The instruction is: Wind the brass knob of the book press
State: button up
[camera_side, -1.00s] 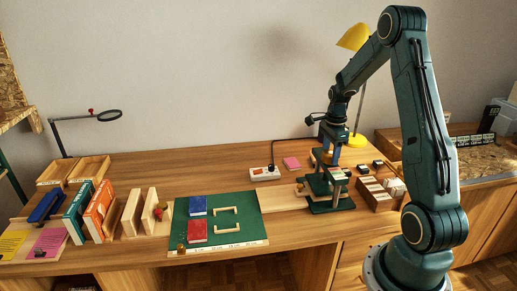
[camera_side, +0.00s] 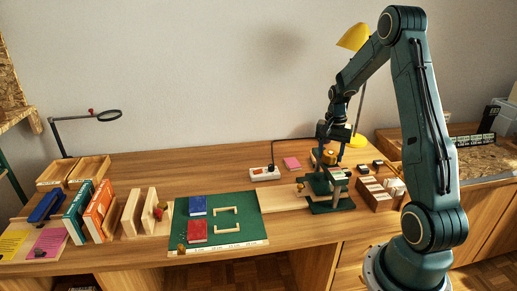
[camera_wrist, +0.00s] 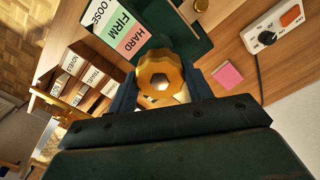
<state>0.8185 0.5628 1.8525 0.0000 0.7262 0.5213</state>
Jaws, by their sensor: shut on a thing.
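In the side view my gripper (camera_side: 330,156) points down over the dark green book press (camera_side: 331,207), with the knob (camera_side: 329,157) showing between the fingers. The press also shows in the wrist view (camera_wrist: 185,38). The knob's lower part is hidden.
Labelled blocks (camera_side: 375,196) stand close to the right of the press. A green cutting mat (camera_side: 245,232) with books lies at left. A yellow lamp (camera_side: 354,38) stands behind.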

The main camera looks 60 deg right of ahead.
jog(key=n, duration=0.5)
jog(key=shift+r+n, duration=0.1)
jog(key=shift+n, duration=0.2)
jog(key=n, duration=0.5)
jog(key=shift+n, duration=0.3)
jog(key=n, duration=1)
jog(key=shift+n, duration=0.4)
jog(key=o, duration=1)
